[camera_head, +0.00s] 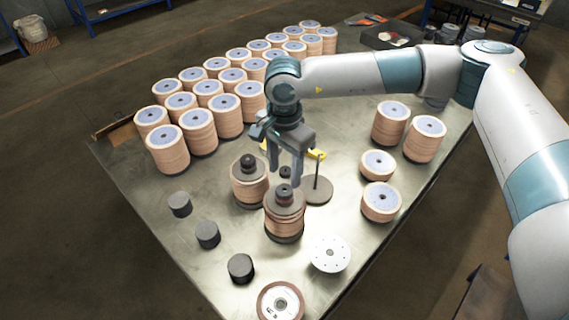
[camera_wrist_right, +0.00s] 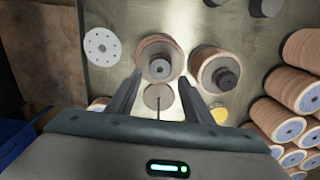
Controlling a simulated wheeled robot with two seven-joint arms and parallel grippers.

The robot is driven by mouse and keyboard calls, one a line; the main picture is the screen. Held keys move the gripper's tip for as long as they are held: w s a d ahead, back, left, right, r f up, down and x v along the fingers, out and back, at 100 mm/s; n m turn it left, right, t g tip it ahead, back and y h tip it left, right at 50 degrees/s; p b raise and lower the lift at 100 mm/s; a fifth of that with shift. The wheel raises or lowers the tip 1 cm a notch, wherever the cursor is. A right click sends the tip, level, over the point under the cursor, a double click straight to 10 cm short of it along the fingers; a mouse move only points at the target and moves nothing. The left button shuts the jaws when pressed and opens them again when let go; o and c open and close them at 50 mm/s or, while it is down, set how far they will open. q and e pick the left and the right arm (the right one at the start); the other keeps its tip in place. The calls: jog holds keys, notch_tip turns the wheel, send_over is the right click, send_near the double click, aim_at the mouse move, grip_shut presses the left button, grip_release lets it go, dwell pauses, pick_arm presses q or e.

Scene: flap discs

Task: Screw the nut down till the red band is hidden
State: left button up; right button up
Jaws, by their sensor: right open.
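Two stacks of tan flap discs stand near the table's middle. The front stack (camera_head: 285,224) has a dark nut (camera_head: 284,192) on its grey top plate; this nut also shows in the wrist view (camera_wrist_right: 160,68). The rear-left stack (camera_head: 249,188) has another dark nut (camera_head: 248,161), also in the wrist view (camera_wrist_right: 227,78). I cannot make out a red band on either. My right gripper (camera_head: 285,174) is open and empty, pointing down above and just behind the front stack. In the wrist view its fingers (camera_wrist_right: 160,96) flank a bare rod's round base (camera_wrist_right: 151,98). My left gripper is not in view.
Many disc stacks (camera_head: 208,92) fill the table's far left. More stacks (camera_head: 424,140) stand at the right. Several dark cylinders (camera_head: 208,235) line the left edge. A white perforated disc (camera_head: 330,254) lies in front. A dark tray (camera_head: 385,38) sits at the back.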

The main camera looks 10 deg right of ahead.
aim_at(284, 191)
jog(key=shift+f, duration=1.15)
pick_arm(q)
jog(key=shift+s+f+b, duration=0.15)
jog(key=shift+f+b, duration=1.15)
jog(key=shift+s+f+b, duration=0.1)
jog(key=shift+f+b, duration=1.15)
pick_arm(e)
jog(key=shift+f, duration=1.95)
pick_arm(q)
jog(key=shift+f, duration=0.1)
